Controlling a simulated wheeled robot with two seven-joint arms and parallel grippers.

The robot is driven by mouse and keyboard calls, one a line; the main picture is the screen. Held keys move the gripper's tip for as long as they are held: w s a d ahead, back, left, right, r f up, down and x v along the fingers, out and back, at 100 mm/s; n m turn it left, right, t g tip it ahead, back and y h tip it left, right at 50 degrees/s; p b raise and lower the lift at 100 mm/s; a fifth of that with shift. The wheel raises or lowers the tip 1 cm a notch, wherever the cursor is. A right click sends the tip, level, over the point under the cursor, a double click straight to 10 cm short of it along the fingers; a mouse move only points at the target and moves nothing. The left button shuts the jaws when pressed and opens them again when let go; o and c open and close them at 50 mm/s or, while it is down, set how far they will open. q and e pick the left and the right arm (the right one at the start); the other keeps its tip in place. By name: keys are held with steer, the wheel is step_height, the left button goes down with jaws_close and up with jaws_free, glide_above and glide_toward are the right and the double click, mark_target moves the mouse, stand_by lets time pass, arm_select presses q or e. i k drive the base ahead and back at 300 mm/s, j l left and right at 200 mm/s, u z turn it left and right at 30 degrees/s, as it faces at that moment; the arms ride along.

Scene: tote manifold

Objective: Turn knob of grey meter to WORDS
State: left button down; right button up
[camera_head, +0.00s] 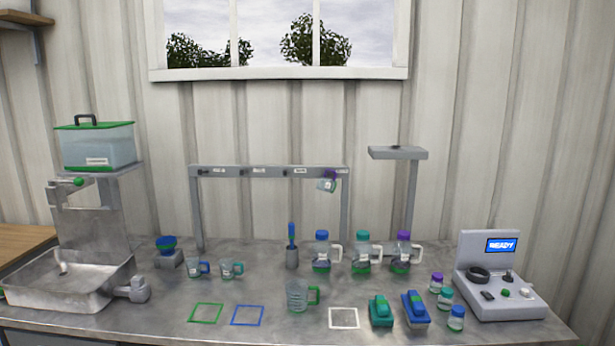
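The grey meter (475,248) stands at the right end of the bench. Its upright back panel has a blue screen (501,245) reading READY. On its sloped base are a dark round ring or well (479,274), a small dark upright control (507,277), a green button (505,293) and a small dark block (487,295). Which of these is the knob, and where it points, is too small to tell. No WORDS label is readable. Neither of my grippers is in view.
Small capped jars (445,298) stand just left of the meter. Teal (380,311) and blue (415,309) devices, a glass mug (298,296) and capped bottles (361,253) stand mid-bench. A metal sink (105,292) is at left. Outlined squares (247,315) mark clear bench in front.

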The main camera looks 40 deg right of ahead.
mark_target(507, 278)
steer(key=z, duration=2.35)
steer(key=i+j+u, duration=0.1)
steer(key=i, duration=0.3)
